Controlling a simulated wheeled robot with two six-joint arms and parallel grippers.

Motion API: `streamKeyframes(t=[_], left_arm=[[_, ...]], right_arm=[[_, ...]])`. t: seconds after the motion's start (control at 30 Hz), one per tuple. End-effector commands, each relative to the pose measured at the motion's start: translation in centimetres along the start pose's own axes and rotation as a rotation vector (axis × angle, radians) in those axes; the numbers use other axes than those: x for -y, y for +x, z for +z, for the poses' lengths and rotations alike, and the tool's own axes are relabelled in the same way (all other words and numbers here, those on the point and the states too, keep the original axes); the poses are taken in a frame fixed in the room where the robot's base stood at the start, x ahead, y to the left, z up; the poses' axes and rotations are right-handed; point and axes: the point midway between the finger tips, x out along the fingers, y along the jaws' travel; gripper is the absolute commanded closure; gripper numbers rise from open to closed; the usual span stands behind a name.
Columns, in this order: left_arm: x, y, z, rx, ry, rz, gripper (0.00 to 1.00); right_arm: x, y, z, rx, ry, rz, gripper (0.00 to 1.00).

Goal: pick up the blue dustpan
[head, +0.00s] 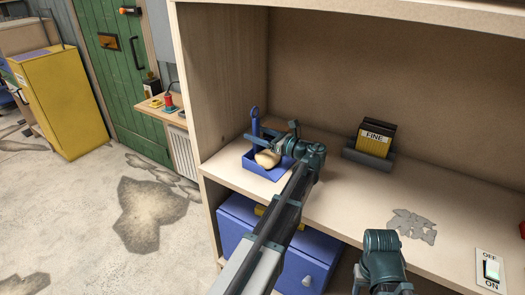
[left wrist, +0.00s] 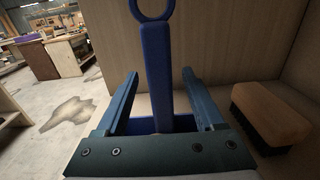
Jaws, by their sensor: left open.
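The blue dustpan (head: 262,172) rests on the shelf board near the left side panel, with its handle (head: 254,123) standing upright and ending in a ring. In the left wrist view, the handle (left wrist: 158,75) rises between the two fingers of my left gripper (left wrist: 160,76). The fingers stand apart on either side of it, with gaps showing. My left gripper (head: 274,138) comes at the handle from the right in the head view and partly covers the pan. My right arm shows at the bottom of the head view, its gripper out of sight.
A rounded tan object (head: 267,158) shows at the dustpan. A brown block with a dark underside (left wrist: 270,115) lies right of the gripper in the wrist view. A holder labelled FINE (head: 372,145) stands behind. A grey patch (head: 412,226) and a switch plate (head: 490,269) are right.

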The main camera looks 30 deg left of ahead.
Motion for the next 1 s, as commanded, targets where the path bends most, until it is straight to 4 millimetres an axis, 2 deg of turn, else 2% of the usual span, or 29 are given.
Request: streamKeyframes(t=[0.17, 0.2, 0.57, 1.0], left_arm=[[0.02, 0.08, -0.02, 0.0, 0.0, -0.001, 0.3], [0.02, 0.07, -0.02, 0.0, 0.0, -0.001, 0.34], [0.03, 0.04, -0.01, 0.0, 0.0, -0.001, 0.98], [0.04, 0.03, -0.01, 0.0, 0.0, -0.001, 1.0]], right_arm=[[0.0, 0.02, 0.0, 0.0, 0.0, 0.0, 0.5], [0.0, 0.02, 0.0, 0.0, 0.0, 0.0, 0.5], [0.0, 0.01, 0.0, 0.0, 0.0, 0.0, 0.5], [0.0, 0.01, 0.0, 0.0, 0.0, 0.0, 0.5]])
